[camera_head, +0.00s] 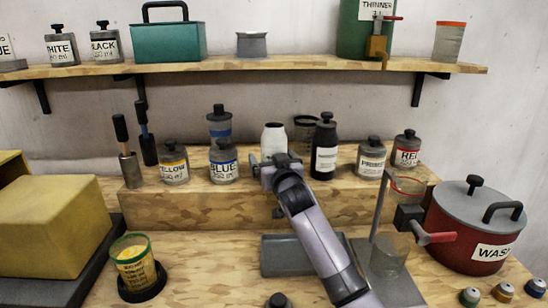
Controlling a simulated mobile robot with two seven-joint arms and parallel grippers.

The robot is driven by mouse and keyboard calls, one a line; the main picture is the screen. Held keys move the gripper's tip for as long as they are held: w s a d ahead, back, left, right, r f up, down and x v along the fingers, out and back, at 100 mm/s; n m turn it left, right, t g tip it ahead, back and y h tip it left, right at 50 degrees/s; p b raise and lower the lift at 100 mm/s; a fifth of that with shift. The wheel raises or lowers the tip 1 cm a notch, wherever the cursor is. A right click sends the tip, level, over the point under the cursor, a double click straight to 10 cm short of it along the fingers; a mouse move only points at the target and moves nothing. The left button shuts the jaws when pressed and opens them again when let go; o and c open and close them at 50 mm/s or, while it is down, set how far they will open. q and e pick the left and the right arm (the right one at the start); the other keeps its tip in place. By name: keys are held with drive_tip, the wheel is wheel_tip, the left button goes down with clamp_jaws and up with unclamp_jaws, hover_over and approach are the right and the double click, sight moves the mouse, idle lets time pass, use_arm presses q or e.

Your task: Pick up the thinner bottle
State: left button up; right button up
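A green canister labelled THINNER (362,30), with a brass tap, stands on the upper shelf at the right. On the raised wooden step, a dark bottle (323,145) has a white label too small to read surely. A pale bottle with a dark cap (273,140) stands left of it. My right gripper (266,168), on the arm from the lower right, is at the step in front of the pale bottle and hides its lower part and any label. I cannot tell whether the fingers touch it. My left gripper is not in view.
Yellow (174,163) and blue (223,162) paint bottles stand left of the gripper; primer (371,159) and red (406,150) bottles stand right. A red wash pot (470,235) is at the right. A yellow block (50,225) fills the left.

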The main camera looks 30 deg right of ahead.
drive_tip(key=c, duration=1.2)
drive_tip(key=shift+r, duration=0.15)
drive_tip(key=shift+c, duration=1)
